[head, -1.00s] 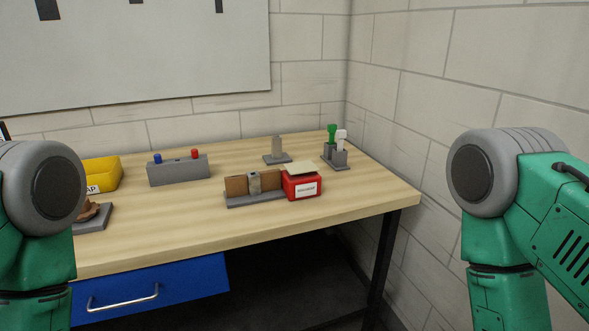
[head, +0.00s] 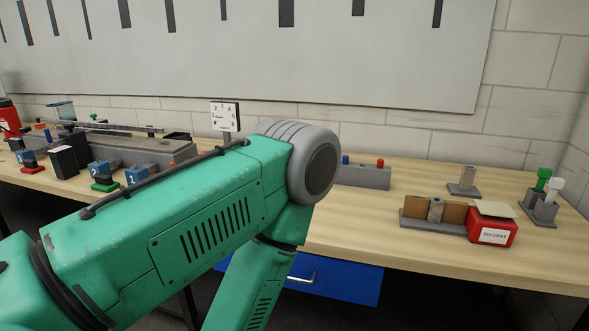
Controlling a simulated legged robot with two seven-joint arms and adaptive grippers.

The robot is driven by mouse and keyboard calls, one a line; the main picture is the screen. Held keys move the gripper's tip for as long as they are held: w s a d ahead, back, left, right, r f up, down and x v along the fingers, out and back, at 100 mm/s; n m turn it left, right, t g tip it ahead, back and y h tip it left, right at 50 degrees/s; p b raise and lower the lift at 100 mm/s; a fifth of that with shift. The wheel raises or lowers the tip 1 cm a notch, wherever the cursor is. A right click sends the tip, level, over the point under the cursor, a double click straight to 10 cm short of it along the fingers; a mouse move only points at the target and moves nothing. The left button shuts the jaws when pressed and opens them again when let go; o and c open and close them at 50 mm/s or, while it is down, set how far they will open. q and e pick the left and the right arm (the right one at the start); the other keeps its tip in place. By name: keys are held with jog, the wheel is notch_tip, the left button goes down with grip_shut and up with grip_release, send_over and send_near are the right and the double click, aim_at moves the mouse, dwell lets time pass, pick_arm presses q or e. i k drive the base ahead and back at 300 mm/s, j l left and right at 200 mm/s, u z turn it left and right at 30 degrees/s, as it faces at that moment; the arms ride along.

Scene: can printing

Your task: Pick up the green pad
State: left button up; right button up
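No thing is plainly marked as the green pad. At the left of the head view, a small blue block labelled 2 (head: 97,169) stands on a green base (head: 104,187). A green-topped piece (head: 543,179) stands in a grey holder (head: 538,208) at the far right, beside a white-topped piece (head: 555,188). My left arm crosses the middle of the view, hiding part of the table, and its lower part runs out of the bottom edge. Neither gripper is in view.
A red solvent box (head: 492,231) and a grey stand with brown panels (head: 418,223) sit on the right of the table. A grey box with blue and red buttons (head: 365,177) stands behind my arm. A blue drawer (head: 345,281) is below. Bare tabletop (head: 375,225) lies at the front.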

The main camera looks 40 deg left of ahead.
aim_at(105, 183)
jog(key=u, duration=1.9)
jog(key=i+j, duration=0.1)
